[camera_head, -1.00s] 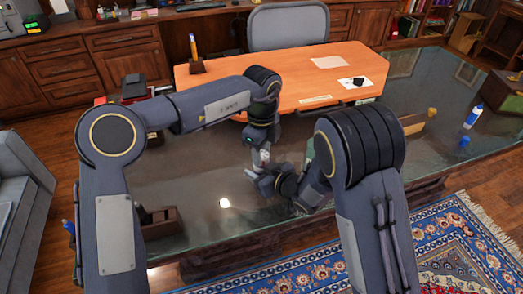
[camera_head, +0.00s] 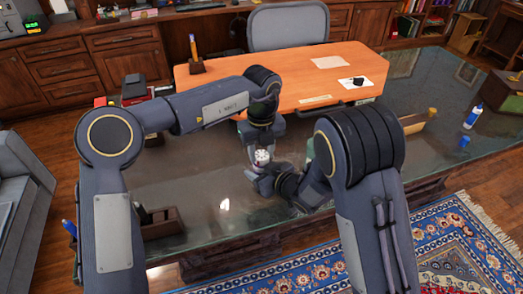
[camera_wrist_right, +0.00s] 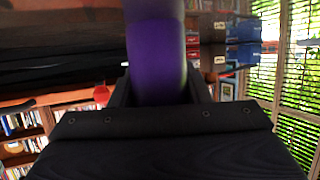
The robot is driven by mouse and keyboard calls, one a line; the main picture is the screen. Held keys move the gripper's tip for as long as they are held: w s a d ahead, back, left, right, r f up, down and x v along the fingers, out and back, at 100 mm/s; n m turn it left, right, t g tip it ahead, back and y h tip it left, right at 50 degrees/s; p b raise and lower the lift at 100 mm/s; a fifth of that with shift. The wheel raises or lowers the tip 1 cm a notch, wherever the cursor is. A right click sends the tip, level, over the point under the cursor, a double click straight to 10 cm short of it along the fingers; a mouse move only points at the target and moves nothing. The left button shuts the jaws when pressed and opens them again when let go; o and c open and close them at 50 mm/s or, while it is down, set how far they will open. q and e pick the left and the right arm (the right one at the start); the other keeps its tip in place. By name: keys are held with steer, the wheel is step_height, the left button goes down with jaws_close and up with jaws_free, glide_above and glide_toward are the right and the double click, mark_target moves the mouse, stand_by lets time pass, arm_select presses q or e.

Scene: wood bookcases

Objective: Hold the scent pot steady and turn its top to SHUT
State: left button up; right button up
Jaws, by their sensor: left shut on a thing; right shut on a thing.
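The scent pot is small in the head view, where its whitish top (camera_head: 261,157) shows between my two gripper ends, above the dark glass table (camera_head: 200,185). In the right wrist view, its purple body (camera_wrist_right: 157,60) stands between my right fingers (camera_wrist_right: 157,92). My right gripper (camera_head: 257,171) is shut on this body. My left gripper (camera_head: 256,149) comes down from above and is shut at the pot. My own arms and wrists hide much of the contact. Any marking on the top is too small to read.
An orange desk (camera_head: 300,75) adjoins the glass table at the back. A brown holder (camera_head: 160,222) stands at the front left. The glass around my grippers is mostly clear.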

mark_target(261, 154)
arm_select(q)
steer(key=shift+m, duration=0.4)
steer(key=o, duration=1)
steer(key=shift+r, duration=0.1)
step_height(261, 154, up, 12)
